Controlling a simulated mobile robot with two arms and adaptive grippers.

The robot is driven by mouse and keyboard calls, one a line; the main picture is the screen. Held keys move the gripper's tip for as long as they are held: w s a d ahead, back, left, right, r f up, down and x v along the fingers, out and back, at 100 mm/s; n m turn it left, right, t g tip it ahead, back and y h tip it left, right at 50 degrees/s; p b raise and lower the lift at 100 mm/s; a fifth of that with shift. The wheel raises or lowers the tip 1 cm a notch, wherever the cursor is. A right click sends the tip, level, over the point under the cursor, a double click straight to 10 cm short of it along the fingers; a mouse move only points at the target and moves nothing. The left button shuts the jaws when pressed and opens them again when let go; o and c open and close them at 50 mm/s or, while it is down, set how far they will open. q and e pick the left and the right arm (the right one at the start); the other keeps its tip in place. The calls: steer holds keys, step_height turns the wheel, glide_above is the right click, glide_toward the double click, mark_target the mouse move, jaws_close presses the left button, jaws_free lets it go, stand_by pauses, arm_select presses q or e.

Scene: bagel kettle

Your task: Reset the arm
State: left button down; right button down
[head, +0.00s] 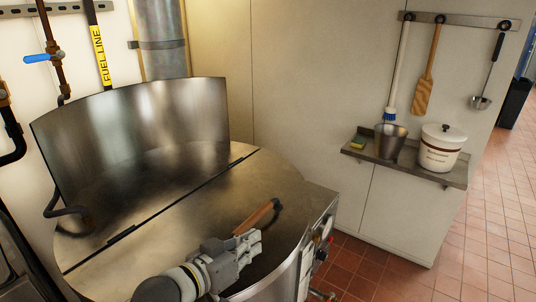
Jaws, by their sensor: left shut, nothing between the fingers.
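My left gripper (251,243) is at the lower middle of the head view, low over the front of the large round steel kettle (306,262). Its fingers are shut with nothing between them. The wooden handle (258,217) on the kettle's flat metal top (190,222) shows just beyond the fingertips; I cannot tell whether they touch it. My right gripper is out of view.
A tall steel panel (140,125) stands at the back of the kettle. Knobs (322,245) sit on its right side. A wall shelf (447,178) holds a steel bucket (388,142) and a white lidded crock (442,148). Utensils hang above. Tiled floor (480,240) is clear at right.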

mark_target(235, 288)
arm_select(q)
steer(key=s+a+f+n+g+y, duration=0.1)
steer(key=s+a+f+g+y, duration=0.2)
steer(key=s+a+f, duration=0.35)
steer(key=s+a+f+n+g+y, duration=0.1)
steer(key=s+a+f+g+y, duration=0.2)
steer(key=s+f, duration=0.65)
steer(key=s+a+f+g+y, duration=0.3)
steer(key=s+a+f, duration=0.2)
steer(key=s, duration=0.5)
step_height(235, 288, down, 26)
steer(key=s+g, duration=0.1)
steer(key=s, duration=0.1)
steer(key=s+a+f+g, duration=0.1)
steer(key=s+a+f, duration=0.2)
steer(key=s+f, duration=1.3)
steer(key=shift+s+a+f, duration=0.15)
steer(key=shift+s+f, duration=0.15)
steer(key=shift+f, duration=0.15)
